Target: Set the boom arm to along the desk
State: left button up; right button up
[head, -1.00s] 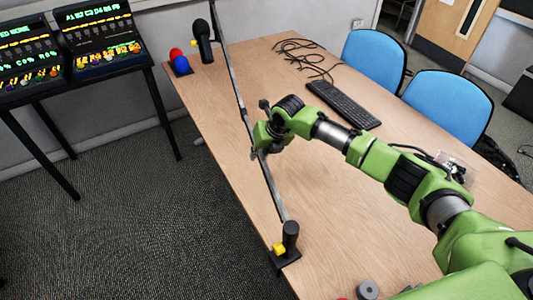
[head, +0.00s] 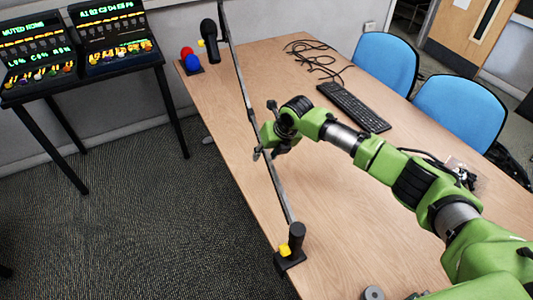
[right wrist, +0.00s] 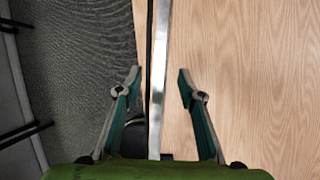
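The boom arm (head: 245,95) is a long thin grey bar. It runs from a black clamp base with a yellow knob (head: 290,250) at the desk's near left edge up past the top of the head view. A black microphone (head: 209,40) is near its far end. My right gripper (head: 262,152) is at the bar's middle. In the right wrist view the bar (right wrist: 158,90) passes between the two fingers of my right gripper (right wrist: 159,76), which stand apart with gaps on both sides. My left gripper is not in view.
Blue chairs (head: 458,108) line the right side. Lit consoles (head: 115,35) stand at the left, with open floor before them.

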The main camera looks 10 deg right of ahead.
jog(key=shift+r, duration=0.1)
jog(key=v, duration=1.2)
